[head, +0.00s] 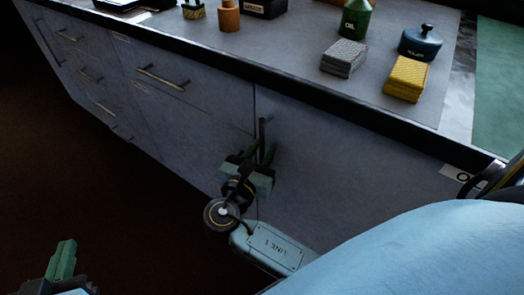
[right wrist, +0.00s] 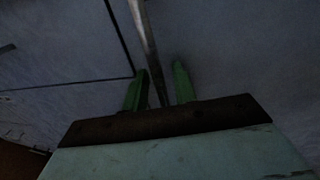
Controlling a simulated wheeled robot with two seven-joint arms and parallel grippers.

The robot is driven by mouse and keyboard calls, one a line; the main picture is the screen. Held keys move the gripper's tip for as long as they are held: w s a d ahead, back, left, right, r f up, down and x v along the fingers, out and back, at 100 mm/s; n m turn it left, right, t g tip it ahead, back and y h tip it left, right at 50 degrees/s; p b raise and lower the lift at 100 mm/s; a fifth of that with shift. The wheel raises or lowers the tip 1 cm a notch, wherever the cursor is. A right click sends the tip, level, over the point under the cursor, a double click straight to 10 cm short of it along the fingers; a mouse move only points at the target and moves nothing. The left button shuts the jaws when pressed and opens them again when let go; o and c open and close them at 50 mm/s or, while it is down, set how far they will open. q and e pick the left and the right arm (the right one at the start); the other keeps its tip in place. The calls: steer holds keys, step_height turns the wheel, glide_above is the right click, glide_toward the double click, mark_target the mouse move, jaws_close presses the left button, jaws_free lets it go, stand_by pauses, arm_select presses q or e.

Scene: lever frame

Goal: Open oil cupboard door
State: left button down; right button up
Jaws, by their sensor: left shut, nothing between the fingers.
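The oil cupboard door (head: 345,180) is the grey panel right of the vertical seam in the head view; it looks closed. A label starting with "O" (head: 462,175) shows at its right, partly hidden by my arm. Its upright bar handle (head: 262,127) is near the seam. My right gripper (head: 262,154) is at the handle's lower part. In the right wrist view the handle (right wrist: 145,35) runs between the two green fingers (right wrist: 158,86), which stand apart with gaps beside the bar. My left gripper (head: 63,260) is shut and empty at the lower left, away from the cabinet.
The worktop (head: 285,50) above holds a green oil can (head: 355,20), a grey block (head: 344,57), a yellow block (head: 406,78) and a blue pot (head: 420,43). Drawers with bar handles (head: 162,79) are to the left. The dark floor (head: 90,190) before them is clear.

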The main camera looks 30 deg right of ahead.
steer(key=shift+c, duration=0.3)
jaws_close()
steer(key=shift+a, duration=0.15)
